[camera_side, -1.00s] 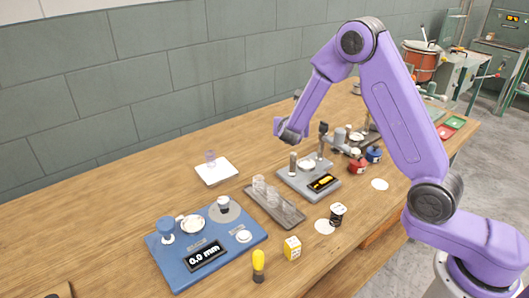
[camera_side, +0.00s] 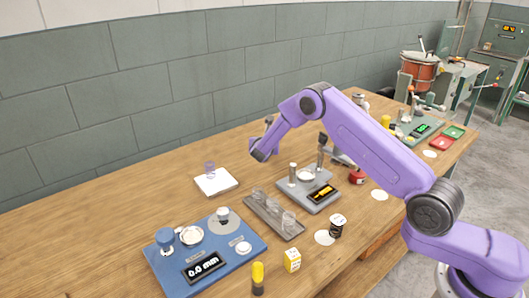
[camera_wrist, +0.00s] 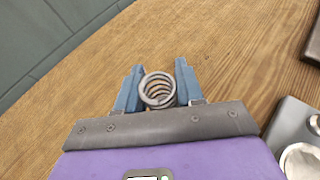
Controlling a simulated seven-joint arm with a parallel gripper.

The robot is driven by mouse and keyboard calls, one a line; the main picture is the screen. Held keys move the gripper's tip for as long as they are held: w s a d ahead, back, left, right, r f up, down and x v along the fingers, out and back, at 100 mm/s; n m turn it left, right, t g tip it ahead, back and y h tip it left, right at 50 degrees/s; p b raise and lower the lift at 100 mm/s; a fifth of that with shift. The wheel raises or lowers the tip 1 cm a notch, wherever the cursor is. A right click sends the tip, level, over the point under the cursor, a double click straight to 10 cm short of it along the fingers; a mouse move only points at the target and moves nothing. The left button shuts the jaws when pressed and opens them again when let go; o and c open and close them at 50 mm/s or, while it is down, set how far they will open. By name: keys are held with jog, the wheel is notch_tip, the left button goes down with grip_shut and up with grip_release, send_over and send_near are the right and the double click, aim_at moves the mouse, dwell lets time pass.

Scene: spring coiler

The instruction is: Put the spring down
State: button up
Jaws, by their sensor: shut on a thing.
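The spring (camera_wrist: 158,90) is a grey metal coil, seen nearly end-on in the wrist view. My gripper (camera_wrist: 159,86) has its two blue fingers on either side of the spring and is shut on it. Bare wooden table shows beyond the spring in that view. In the side view my gripper (camera_side: 261,153) hangs above the table, behind the grey device with the yellow display and to the right of the white square pad. The spring cannot be made out in the side view.
The white square pad (camera_side: 215,183) holds a small purplish clear item (camera_side: 209,168). A grey tray (camera_side: 273,217) with clear cups, the grey device (camera_side: 312,196) and a blue gauge board (camera_side: 207,250) stand in front. The table's left back is clear.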

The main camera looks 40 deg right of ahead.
jog(key=shift+w+f, duration=0.75)
jog(key=shift+f, duration=1.5)
jog(key=o, duration=1)
jog(key=shift+f, duration=0.15)
jog(key=shift+o, duration=0.2)
